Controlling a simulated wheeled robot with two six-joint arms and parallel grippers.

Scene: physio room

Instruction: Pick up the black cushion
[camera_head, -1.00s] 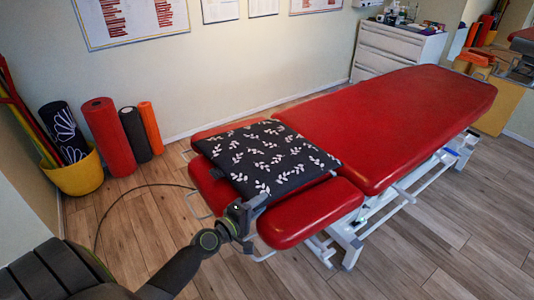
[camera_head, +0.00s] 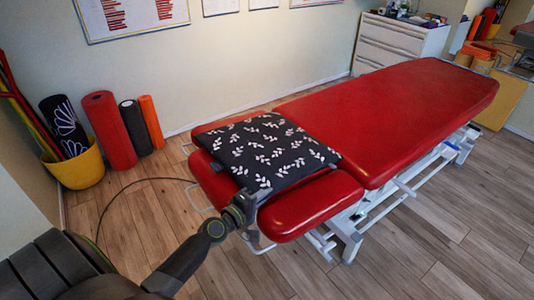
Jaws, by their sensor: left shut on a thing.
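The black cushion (camera_head: 265,148) with white leaf sprigs lies on the head section of the red treatment table (camera_head: 385,120). My left gripper (camera_head: 250,196) is shut on the cushion's near corner, at the front edge of the head section. The cushion looks flat, and I cannot tell whether any of it is lifted off the red padding. The fingertips are partly hidden by the gripper body and the cushion edge. My right gripper is not in view.
A yellow bucket (camera_head: 78,166) with rolled mats, a red roll (camera_head: 109,130), a black roll (camera_head: 135,127) and an orange roll (camera_head: 151,121) stand by the wall at left. White drawers (camera_head: 385,45) stand at the back. The wooden floor in front is clear.

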